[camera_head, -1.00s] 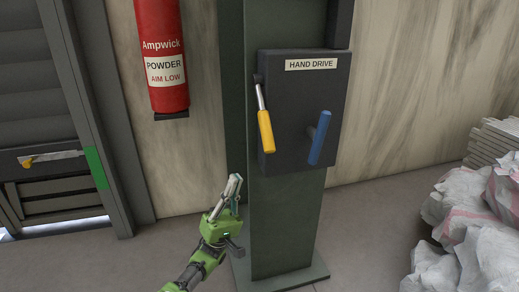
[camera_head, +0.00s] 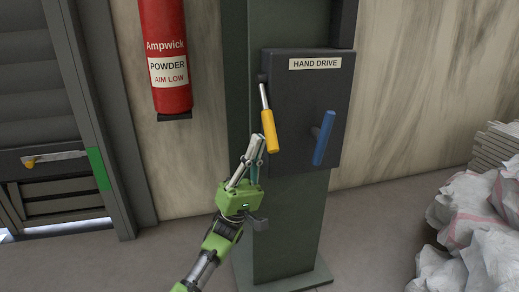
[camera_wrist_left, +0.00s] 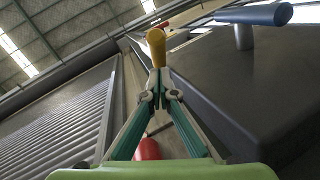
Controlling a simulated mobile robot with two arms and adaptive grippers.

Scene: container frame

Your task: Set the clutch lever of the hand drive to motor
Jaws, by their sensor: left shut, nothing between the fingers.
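The dark hand drive box (camera_head: 292,120) with its HAND DRIVE label is mounted on a dark green post. A clutch lever with a yellow grip (camera_head: 270,131) hangs down at the box's left side, tilted slightly. A blue handle (camera_head: 323,138) sticks out on the right of the box. My left gripper (camera_head: 258,142) is shut and empty, its fingertips at the lower end of the yellow grip; I cannot tell whether they touch. In the left wrist view the yellow grip (camera_wrist_left: 156,46) is just beyond the fingertips, and the blue handle (camera_wrist_left: 254,14) is at upper right. My right gripper is not in view.
A red fire extinguisher (camera_head: 167,60) hangs on the wall at left. A shutter (camera_head: 38,90) with a yellow-ended latch is at far left. White sacks (camera_head: 465,225) are piled at right. The floor left of the post is clear.

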